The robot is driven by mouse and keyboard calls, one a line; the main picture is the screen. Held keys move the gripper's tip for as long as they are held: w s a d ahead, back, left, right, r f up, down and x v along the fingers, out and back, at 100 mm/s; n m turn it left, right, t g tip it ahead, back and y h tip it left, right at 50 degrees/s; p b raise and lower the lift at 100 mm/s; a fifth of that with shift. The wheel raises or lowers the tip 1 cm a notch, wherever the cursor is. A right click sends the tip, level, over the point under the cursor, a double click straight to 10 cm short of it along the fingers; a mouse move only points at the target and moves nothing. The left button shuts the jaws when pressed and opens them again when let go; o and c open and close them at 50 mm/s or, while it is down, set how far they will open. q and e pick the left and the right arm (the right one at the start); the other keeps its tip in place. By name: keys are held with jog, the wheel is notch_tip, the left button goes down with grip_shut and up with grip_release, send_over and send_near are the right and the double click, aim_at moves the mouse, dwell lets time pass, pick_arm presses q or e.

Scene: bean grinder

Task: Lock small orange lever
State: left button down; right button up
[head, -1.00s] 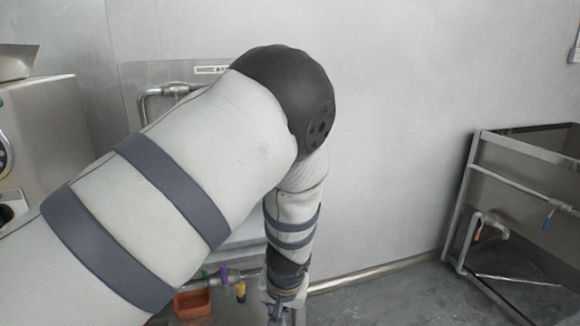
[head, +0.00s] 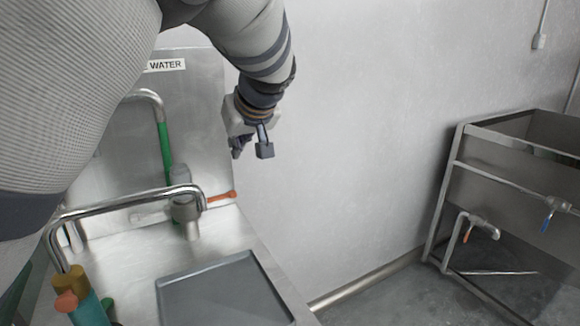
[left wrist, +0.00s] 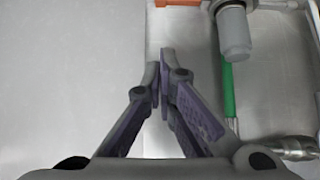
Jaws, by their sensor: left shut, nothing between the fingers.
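A small orange lever (head: 221,196) sticks out at the back right edge of the steel counter, beside a grey cylindrical fitting (head: 181,187). An orange piece, probably the same lever, shows at the top edge of the left wrist view (left wrist: 176,3). My left gripper (head: 251,150) hangs above and slightly right of the lever, apart from it. In the left wrist view its fingers (left wrist: 160,75) are together with nothing between them. A second small orange lever (head: 467,236) is on the low pipe of the steel stand at right. My right gripper is not seen.
Curved metal spouts (head: 125,198) rise over the counter. A grey tray-like panel (head: 225,290) is in front. A green rod (head: 165,145) stands behind. The wall right of my gripper is bare.

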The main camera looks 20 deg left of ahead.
pick_arm(q)
jog(key=b, duration=0.1)
send_over(233, 193)
notch_tip(233, 193, down, 7)
notch_tip(233, 193, down, 3)
jog(key=shift+d, duration=0.15)
jog(key=shift+f, duration=0.4)
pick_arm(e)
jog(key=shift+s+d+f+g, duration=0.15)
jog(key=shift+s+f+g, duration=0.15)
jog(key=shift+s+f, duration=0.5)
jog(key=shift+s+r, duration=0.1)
pick_arm(q)
jog(key=shift+f, duration=0.1)
